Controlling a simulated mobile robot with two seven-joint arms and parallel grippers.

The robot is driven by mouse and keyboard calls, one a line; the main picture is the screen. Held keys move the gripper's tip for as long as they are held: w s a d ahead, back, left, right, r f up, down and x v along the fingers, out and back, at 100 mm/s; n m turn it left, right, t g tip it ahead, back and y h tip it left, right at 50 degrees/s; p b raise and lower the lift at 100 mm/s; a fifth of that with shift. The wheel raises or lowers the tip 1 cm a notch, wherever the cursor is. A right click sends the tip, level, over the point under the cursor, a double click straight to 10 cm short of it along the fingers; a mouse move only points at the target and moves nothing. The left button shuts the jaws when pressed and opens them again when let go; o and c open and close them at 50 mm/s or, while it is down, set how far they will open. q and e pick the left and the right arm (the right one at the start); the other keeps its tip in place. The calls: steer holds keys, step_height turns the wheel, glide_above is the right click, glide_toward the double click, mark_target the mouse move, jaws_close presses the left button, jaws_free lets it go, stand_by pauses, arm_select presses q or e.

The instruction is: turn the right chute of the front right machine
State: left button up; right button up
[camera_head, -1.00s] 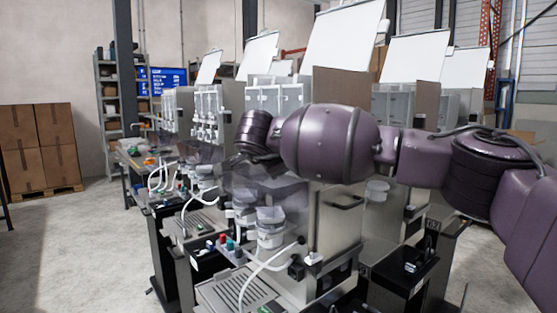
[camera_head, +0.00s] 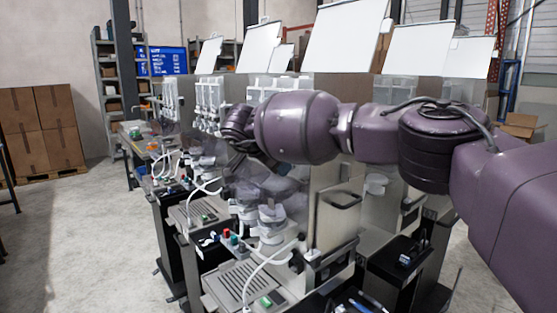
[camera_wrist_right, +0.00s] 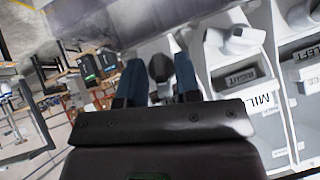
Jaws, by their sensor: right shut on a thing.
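The front right machine (camera_head: 335,215) stands near the middle of the head view, with a steel side panel, clear hoppers and white chutes (camera_head: 271,218) above a drip tray. My right arm reaches across its upper part from the right; its gripper is hidden there behind the wrist. In the right wrist view my right gripper (camera_wrist_right: 158,65) has its two blue-grey fingers either side of a dark grey piece with white around it. It is shut on this piece, which appears to be the right chute. A label reading RIGHT (camera_wrist_right: 240,77) is just right of the fingers. My left gripper is not in view.
Other dispensers stand in a row behind and beside this machine. A white hose (camera_head: 262,272) curves over the drip tray (camera_head: 233,284). Stacked cartons (camera_head: 38,130) and a shelf (camera_head: 106,80) stand at the back left. The floor (camera_head: 75,235) at left is clear.

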stand_by(0.3)
steer(key=o, duration=0.6)
steer(key=b+v, duration=0.2)
steer(key=v, duration=0.9)
steer(key=shift+d, duration=0.1)
